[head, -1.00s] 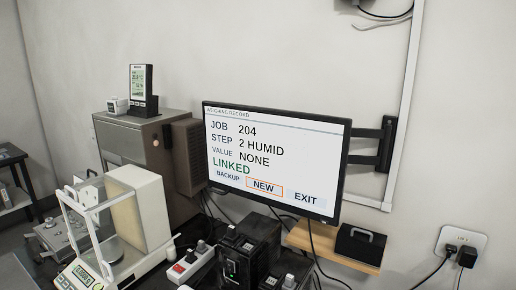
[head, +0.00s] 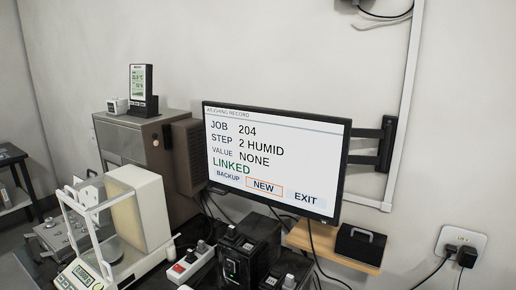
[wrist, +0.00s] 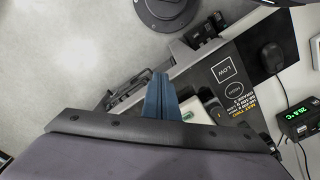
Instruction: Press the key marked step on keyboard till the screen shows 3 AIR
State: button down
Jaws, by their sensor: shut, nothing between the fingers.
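The screen (head: 272,168) on the wall arm reads JOB 204, STEP 2 HUMID, VALUE NONE and LINKED. BACKUP, NEW and EXIT stand along its bottom, with an orange outline around NEW. My gripper (wrist: 160,80) shows in the wrist view as blue fingers, shut and empty. The fingers are over the edge of a table. I cannot make out the keyboard or its step key in either view. My gripper does not show in the head view.
In the wrist view a black mat (wrist: 226,72) marked LOW and HIGH lies right of my fingers. A dark mouse (wrist: 272,57) and a meter with green digits (wrist: 298,120) lie farther right. A glass-sided balance (head: 90,262) stands at lower left of the head view.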

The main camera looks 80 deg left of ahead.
dwell(0.3)
jog(key=w+a+n, duration=0.2)
jog(key=a, duration=0.3)
jog(key=w+a+n+t+y+p, duration=0.1)
jog(key=w+a+n, duration=0.2)
jog(key=a, duration=0.2)
jog(key=w+a+n+t, duration=0.1)
jog(key=w+a+n, duration=0.1)
jog(key=a, duration=0.3)
jog(key=shift+w+a+f+p, duration=0.15)
jog(key=shift+f+p, duration=0.15)
jog(key=s+a+f+n+t+y+p, duration=0.1)
jog(key=s+a+n+y, duration=0.3)
jog(key=a, duration=0.8)
jog(key=s+a+f+n+p, duration=0.15)
jog(key=a+n, duration=0.45)
jog(key=a, duration=0.7)
jog(key=s+a+n+g+y, duration=0.1)
jog(key=s+a+n, duration=0.3)
jog(key=s+a, duration=0.4)
jog(key=s+a+f+n+g+y, duration=0.1)
jog(key=s+a+n+y, duration=0.2)
jog(key=s, duration=1.5)
jog(key=a+n+p, duration=0.1)
jog(key=a+n, duration=0.1)
jog(key=a, duration=0.3)
jog(key=shift+f+g, duration=0.2)
jog(key=shift+g, duration=0.1)
